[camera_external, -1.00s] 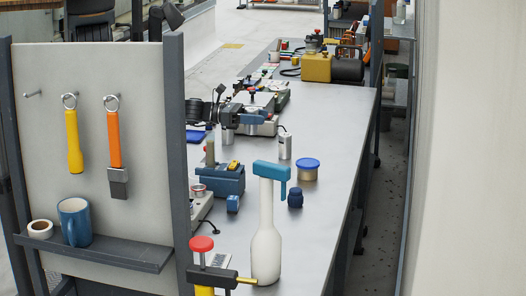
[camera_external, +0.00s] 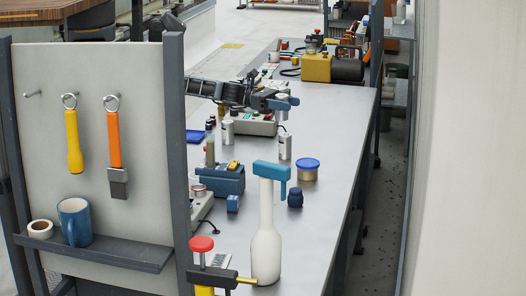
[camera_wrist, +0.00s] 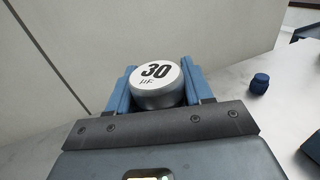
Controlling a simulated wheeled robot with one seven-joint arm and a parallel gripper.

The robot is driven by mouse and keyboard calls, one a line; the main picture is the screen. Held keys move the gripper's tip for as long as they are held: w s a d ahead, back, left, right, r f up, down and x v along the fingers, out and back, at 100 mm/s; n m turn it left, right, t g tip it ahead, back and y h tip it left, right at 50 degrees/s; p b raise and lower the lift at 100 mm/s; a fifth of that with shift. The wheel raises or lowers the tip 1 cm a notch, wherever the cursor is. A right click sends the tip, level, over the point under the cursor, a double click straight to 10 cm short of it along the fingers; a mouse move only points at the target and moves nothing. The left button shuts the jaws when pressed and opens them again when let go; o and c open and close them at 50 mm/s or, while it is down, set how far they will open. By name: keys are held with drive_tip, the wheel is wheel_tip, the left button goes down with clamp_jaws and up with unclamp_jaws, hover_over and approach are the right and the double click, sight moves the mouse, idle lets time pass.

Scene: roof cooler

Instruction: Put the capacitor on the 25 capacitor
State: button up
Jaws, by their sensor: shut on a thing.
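My gripper (camera_external: 282,103) is shut on a silver capacitor (camera_wrist: 157,88) with a white top marked "30 µF", held between its blue fingers. In the external view the held capacitor (camera_external: 281,114) hangs above the bench, partly hidden by the fingers. One silver capacitor (camera_external: 285,147) stands upright on the bench below and near it. Another silver capacitor (camera_external: 228,132) stands further left. Their markings are too small to read, so I cannot tell which is the 25.
A round tin with a blue lid (camera_external: 308,169), a dark blue knob-like piece (camera_external: 295,197) and a white spray bottle (camera_external: 267,240) stand nearer on the bench (camera_external: 335,130). A blue vise-like block (camera_external: 222,180) is at left. The right side of the bench is clear.

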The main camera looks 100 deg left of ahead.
drive_tip(key=a, duration=0.1)
drive_tip(key=a+f, duration=0.2)
drive_tip(key=a, duration=0.1)
drive_tip(key=shift+w+f, duration=0.2)
drive_tip(key=shift+f, duration=0.05)
drive_tip(key=shift+f+p, duration=0.45)
drive_tip(key=shift+f, duration=1.55)
drive_tip(key=shift+f, duration=0.1)
drive_tip(key=o, duration=1.1)
drive_tip(key=shift+r, duration=0.2)
drive_tip(key=b+v, duration=0.2)
drive_tip(key=v, duration=1)
